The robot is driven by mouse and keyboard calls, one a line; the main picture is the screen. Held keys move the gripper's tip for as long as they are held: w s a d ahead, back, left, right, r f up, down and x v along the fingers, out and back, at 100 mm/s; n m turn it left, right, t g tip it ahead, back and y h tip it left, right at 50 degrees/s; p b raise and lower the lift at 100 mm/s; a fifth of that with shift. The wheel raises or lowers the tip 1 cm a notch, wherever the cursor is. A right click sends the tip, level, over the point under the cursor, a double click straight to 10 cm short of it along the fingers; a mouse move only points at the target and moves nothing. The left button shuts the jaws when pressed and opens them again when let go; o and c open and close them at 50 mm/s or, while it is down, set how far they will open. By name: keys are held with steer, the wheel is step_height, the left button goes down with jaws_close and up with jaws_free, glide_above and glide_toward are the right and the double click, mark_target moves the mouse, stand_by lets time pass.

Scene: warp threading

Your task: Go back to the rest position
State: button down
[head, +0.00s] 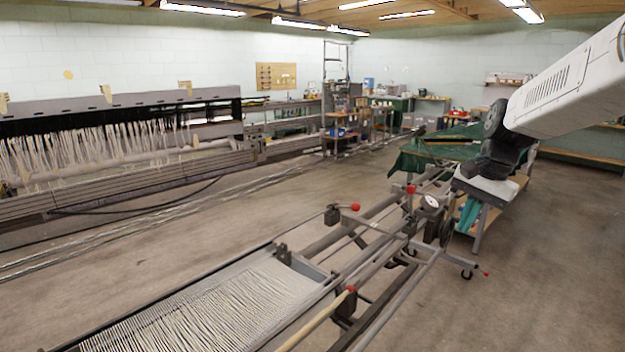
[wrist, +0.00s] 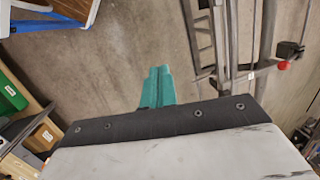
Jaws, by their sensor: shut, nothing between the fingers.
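My gripper (head: 468,214) hangs at the end of my arm on the right in the head view, with its teal fingers pointing down. In the wrist view its two teal fingers (wrist: 157,87) lie side by side, shut, with nothing between them. Below the fingers there is concrete floor. In the head view the gripper is just right of the end of the metal warp frame (head: 395,235) and in front of the table with a green cloth (head: 430,150). I cannot tell whether it touches either.
A frame with pale warp threads (head: 215,312) fills the bottom foreground. Red knobs (head: 355,207) stick out from its metalwork. A large loom (head: 120,150) stands along the left wall. Open concrete floor (head: 560,270) lies at the right. A green bin (wrist: 12,95) shows in the wrist view.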

steer(key=s+a+n+h, duration=0.1)
steer(key=s+n, duration=0.3)
steer(key=s, duration=1.1)
steer(key=s+a+f+n+h, duration=0.1)
steer(key=s+a+n, duration=0.3)
steer(key=s, duration=1.2)
steer(key=shift+a+f+n+t+h, duration=0.2)
steer(key=shift+a+n+t+h, duration=0.15)
steer(key=shift+n, duration=0.35)
steer(key=shift+d, duration=0.1)
steer(key=shift+s+d, duration=0.1)
